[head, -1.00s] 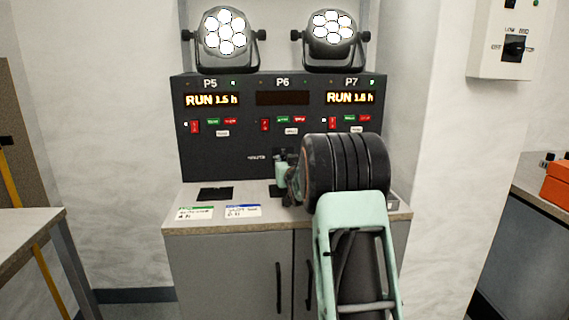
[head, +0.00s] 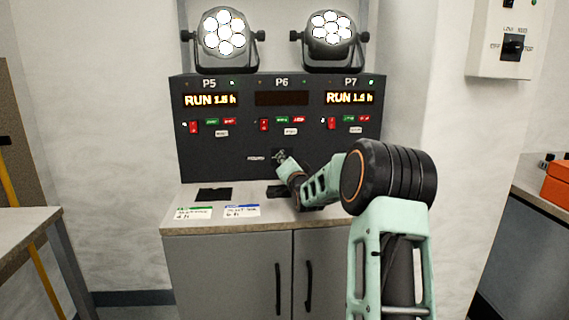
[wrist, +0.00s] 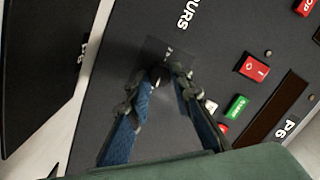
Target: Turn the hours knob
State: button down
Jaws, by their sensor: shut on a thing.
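The hours knob (wrist: 158,76) is a small dark knob on a dark square plate under the partly visible "HOURS" label, in the wrist view. My gripper (wrist: 160,80) is shut on it, with one blue-grey finger at each side. In the head view my gripper (head: 281,157) reaches the lower middle of the dark control panel (head: 225,160), below the P6 section. The knob is mostly hidden there by the gripper. The P5 display (head: 210,100) and P7 display (head: 350,98) are lit and read RUN with hours. The P6 display (head: 282,98) is dark.
Red rocker switches, including one under P6 (head: 264,125), and green and red buttons sit above the knob. Two lit par cans (head: 224,34) (head: 332,34) stand on top. Cards (head: 241,211) and a black pad (head: 215,194) lie on the counter (head: 180,220). A switch box (head: 500,50) hangs at the right.

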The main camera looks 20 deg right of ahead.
jog(key=shift+f+m, duration=0.1)
jog(key=shift+m, duration=0.5)
jog(key=c, duration=1.7)
grip_release()
jog(key=shift+s, duration=0.1)
jog(key=s, duration=0.4)
jog(key=s+a, duration=0.1)
jog(key=s, duration=0.2)
jog(key=s+a, duration=0.1)
jog(key=s, duration=0.3)
jog(key=shift+s+a, duration=0.1)
jog(key=shift+s, duration=0.25)
jog(key=shift+a, duration=0.1)
